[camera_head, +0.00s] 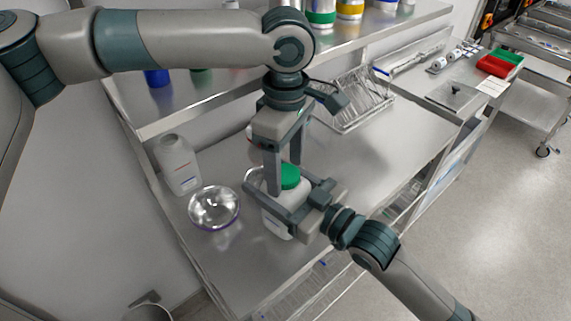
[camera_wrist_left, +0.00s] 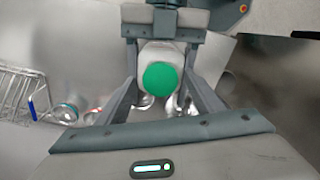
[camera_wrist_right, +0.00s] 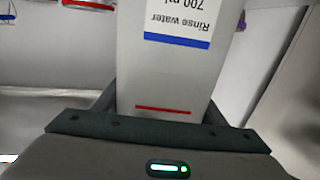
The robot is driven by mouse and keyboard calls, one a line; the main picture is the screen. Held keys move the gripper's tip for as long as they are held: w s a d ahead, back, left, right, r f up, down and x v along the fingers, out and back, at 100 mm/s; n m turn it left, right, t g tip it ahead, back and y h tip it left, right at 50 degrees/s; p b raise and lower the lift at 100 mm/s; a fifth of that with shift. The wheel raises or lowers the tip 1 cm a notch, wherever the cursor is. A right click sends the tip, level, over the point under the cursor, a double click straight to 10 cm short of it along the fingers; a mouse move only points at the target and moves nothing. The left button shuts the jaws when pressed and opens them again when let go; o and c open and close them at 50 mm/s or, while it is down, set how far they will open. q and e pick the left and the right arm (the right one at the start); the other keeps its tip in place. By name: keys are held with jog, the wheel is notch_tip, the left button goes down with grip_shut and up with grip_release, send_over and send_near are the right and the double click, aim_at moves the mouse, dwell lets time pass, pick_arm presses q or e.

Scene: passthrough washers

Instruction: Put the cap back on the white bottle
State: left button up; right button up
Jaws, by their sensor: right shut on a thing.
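The white bottle (camera_head: 275,223) stands upright on the steel table. The right wrist view shows its body (camera_wrist_right: 165,75) with a "Rinse water" label. The green cap (camera_head: 290,177) sits at the bottle's top and looks level; whether it is threaded down I cannot tell. My right gripper (camera_head: 280,207) comes in from the side and is shut on the bottle's body. My left gripper (camera_head: 284,174) points down from above with a finger on each side of the cap. The left wrist view shows the round cap (camera_wrist_left: 160,79) between its fingers, with gaps on both sides.
Another white bottle (camera_head: 177,164) and a shiny metal bowl (camera_head: 214,208) stand to the left. A wire rack (camera_head: 358,100) lies behind. A shelf (camera_head: 215,92) with jars spans above the table at the back. The table's right part is mostly clear.

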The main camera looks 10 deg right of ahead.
pick_arm(q)
jog(key=shift+r, duration=2.3)
jog(key=o, duration=0.6)
jog(key=shift+c, duration=0.2)
notch_tip(320, 180, up, 12)
jog(key=shift+d, duration=0.1)
